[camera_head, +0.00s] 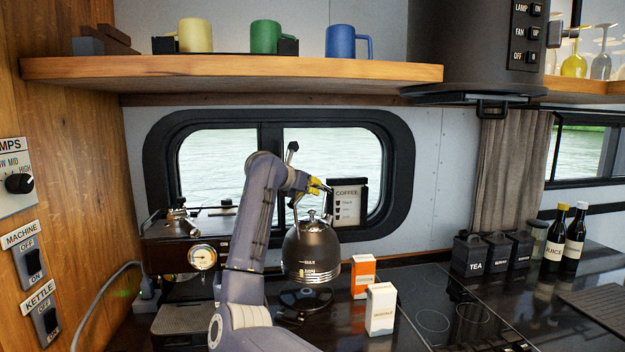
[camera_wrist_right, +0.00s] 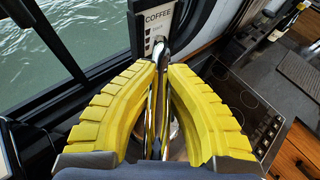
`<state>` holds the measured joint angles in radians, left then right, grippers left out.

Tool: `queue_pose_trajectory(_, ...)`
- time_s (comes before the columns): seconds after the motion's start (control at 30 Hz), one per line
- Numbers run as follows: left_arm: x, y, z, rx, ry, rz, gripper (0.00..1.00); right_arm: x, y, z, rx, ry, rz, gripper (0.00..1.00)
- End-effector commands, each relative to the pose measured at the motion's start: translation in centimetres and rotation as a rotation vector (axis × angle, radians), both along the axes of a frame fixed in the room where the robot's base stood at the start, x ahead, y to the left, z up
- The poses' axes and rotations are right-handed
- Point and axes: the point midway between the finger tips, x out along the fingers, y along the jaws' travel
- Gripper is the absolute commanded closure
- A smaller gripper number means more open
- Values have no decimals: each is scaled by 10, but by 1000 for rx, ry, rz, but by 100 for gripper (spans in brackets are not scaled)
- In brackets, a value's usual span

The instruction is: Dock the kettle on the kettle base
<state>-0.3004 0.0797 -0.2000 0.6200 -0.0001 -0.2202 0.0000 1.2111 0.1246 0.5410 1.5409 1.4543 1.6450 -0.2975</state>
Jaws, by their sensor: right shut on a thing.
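The black kettle (camera_head: 311,252) hangs upright from my right gripper (camera_head: 316,187), which is shut on its metal handle. In the right wrist view the yellow fingers of the right gripper (camera_wrist_right: 163,75) close around the shiny handle (camera_wrist_right: 158,105); the kettle's body is mostly hidden there. The kettle base (camera_head: 305,298) is a dark round disc on the counter, just below the kettle. A gap seems to show between the kettle's bottom and the base. My left gripper is not in view.
An orange-and-white box (camera_head: 363,277) and a white box (camera_head: 381,309) stand close right of the base. The coffee machine (camera_head: 190,245) is to the left. A coffee sign (camera_head: 347,203) is behind the kettle. The hob (camera_head: 450,310) lies farther right.

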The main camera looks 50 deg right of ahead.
Motion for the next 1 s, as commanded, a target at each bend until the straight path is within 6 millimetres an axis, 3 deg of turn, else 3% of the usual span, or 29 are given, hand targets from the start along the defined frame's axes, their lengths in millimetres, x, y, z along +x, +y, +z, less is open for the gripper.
queue_pose_trajectory(0.3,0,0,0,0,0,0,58,15,-18,-21,-7,-1,-8,100)
queue_pose_trajectory(1.0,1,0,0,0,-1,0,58,18,-20,-63,-7,-2,-7,100)
